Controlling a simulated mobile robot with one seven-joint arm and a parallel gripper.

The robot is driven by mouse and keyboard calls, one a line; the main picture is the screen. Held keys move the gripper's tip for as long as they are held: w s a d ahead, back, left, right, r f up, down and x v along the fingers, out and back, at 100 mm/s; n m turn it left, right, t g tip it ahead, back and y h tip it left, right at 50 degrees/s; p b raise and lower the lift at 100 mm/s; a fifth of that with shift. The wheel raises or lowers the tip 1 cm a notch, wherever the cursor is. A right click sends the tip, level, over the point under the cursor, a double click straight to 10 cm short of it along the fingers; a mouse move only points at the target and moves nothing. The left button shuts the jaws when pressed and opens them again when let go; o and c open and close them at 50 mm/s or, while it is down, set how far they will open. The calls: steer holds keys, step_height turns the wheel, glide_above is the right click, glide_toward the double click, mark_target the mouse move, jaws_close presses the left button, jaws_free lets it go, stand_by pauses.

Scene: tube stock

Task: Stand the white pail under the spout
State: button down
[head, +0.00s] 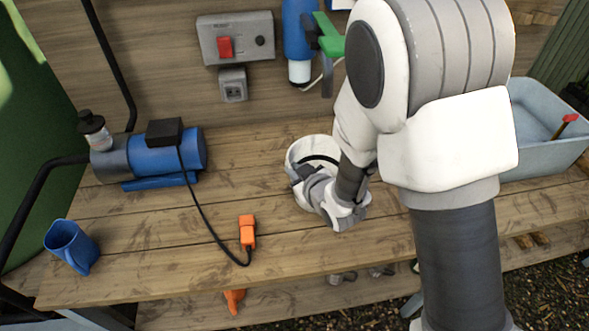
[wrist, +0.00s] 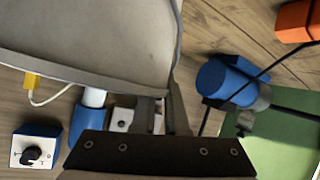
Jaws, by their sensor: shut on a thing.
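The white pail (head: 293,156) is in the middle of the head view, partly hidden by my gripper. It fills the upper left of the wrist view (wrist: 90,40). My gripper (head: 302,172) is shut on the pail's wall near the rim; its fingers also show in the wrist view (wrist: 160,115). The spout is a blue upright pipe with a white end (head: 299,71) on the back wall, with a green lever (head: 328,35) beside it. In the head view the pail appears below and nearer than the spout end. I cannot tell whether its base touches the bench.
A blue pump (head: 165,155) with a black cable to an orange plug (head: 247,232) lies left. A blue jug (head: 71,246) stands at the bench's front left. A grey trough (head: 535,125) is right. A switch box (head: 237,38) and socket (head: 233,85) are on the wall.

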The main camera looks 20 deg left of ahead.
steer(key=shift+f+b, duration=0.3)
steer(key=shift+b, duration=0.25)
stand_by(0.4)
steer(key=c, duration=0.9)
jaws_free()
steer(key=shift+o, duration=0.2)
steer(key=shift+d+r, duration=0.1)
